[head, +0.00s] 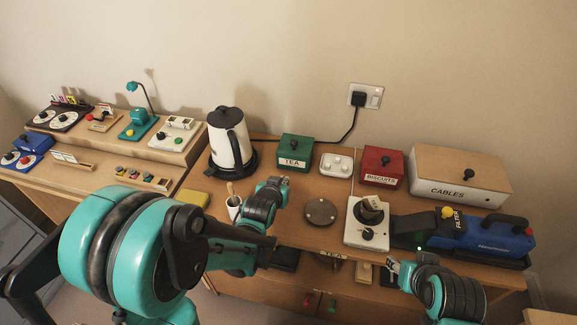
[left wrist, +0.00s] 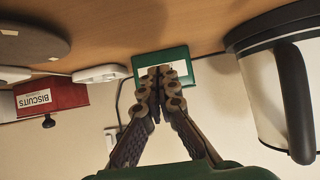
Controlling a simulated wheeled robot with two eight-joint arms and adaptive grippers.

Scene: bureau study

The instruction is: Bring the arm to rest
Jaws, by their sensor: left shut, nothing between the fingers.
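My left gripper (head: 278,184) is above the desk, in front of the green TEA box (head: 294,152). In the left wrist view, which looks upside down, its fingers (left wrist: 161,72) meet at the tips with nothing between them, and the TEA box (left wrist: 182,66) shows behind them. My right gripper (head: 394,265) is at the desk's front edge, below the white dial unit. Its fingers are too small to read.
A white kettle (head: 231,140) stands left of the TEA box. A white mug (head: 234,207) is close to my left gripper. A round grey plate (head: 320,211), red BISCUITS box (head: 382,166), CABLES box (head: 459,174) and blue device (head: 487,238) stand to the right.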

